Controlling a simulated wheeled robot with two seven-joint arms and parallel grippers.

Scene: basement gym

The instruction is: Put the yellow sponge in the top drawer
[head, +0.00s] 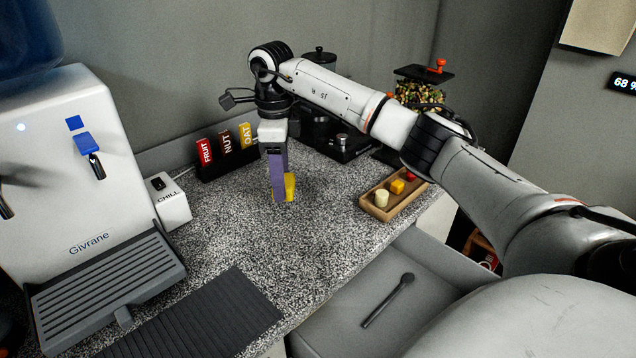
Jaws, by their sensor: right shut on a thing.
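The yellow sponge (290,186) is between the purple fingers of my right gripper (280,194), which is shut on it. The gripper points down over the speckled counter, and the fingers hide part of the sponge. I cannot tell whether the sponge touches the counter or is just above it. The top drawer (345,330) is pulled open below the counter's front edge, to the right of and nearer than the gripper. A dark spoon-like utensil (388,300) lies in it. My left gripper is not in view.
A wooden tray (372,211) with small colored pieces stands on the counter right of the gripper. Bar boxes (225,145) and a black grinder-like machine (335,140) stand behind.

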